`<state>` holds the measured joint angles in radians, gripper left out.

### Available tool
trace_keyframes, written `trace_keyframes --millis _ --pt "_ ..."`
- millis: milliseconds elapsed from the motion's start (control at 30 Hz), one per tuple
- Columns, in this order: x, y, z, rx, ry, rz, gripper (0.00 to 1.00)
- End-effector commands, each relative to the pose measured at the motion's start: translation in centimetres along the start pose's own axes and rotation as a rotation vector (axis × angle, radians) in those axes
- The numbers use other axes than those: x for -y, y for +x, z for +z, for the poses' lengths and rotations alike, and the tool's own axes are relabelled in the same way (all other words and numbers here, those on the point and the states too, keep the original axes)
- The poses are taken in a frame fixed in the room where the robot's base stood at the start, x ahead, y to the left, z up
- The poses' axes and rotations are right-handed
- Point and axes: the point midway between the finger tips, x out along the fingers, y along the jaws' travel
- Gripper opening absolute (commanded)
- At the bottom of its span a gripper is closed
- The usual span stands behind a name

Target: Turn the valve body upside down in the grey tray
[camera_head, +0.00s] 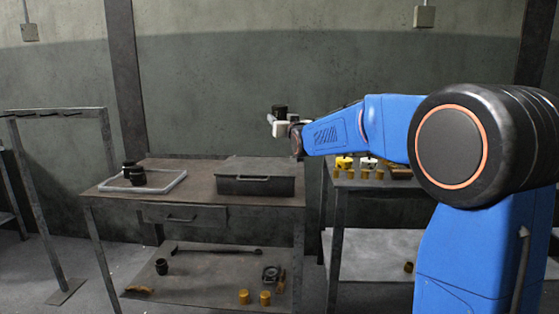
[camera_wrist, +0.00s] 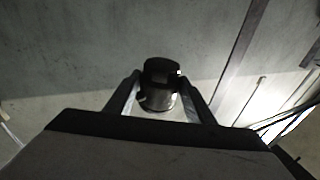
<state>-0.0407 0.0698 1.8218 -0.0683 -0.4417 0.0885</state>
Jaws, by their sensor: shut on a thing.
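My gripper (camera_head: 272,121) is raised in the air above and behind the grey lidded box, clear of the table. It is shut on a dark, stubby cylindrical part (camera_head: 279,111), which looks like a valve body. In the wrist view the held dark part (camera_wrist: 160,85) sits between the two fingers, with a wider section and a small bright spot on its side. I cannot tell which end is its top. The grey tray (camera_head: 178,181) lies on the left of the table, with similar dark parts (camera_head: 138,177) at its left side.
A dark grey lidded box (camera_head: 257,186) stands on the right of the table (camera_head: 205,183). Yellow parts (camera_head: 344,162) stand on another table to the right. The lower shelf (camera_head: 210,278) holds a dark part, a long tool and yellow cylinders. The tray's right half is clear.

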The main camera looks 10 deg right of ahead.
Motion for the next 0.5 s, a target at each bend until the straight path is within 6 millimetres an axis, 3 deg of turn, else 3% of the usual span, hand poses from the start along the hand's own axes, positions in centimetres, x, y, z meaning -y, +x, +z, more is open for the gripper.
trace_keyframes --millis 500 --pt "0.07 -0.01 -0.09 -0.001 0.703 0.084 0.27"
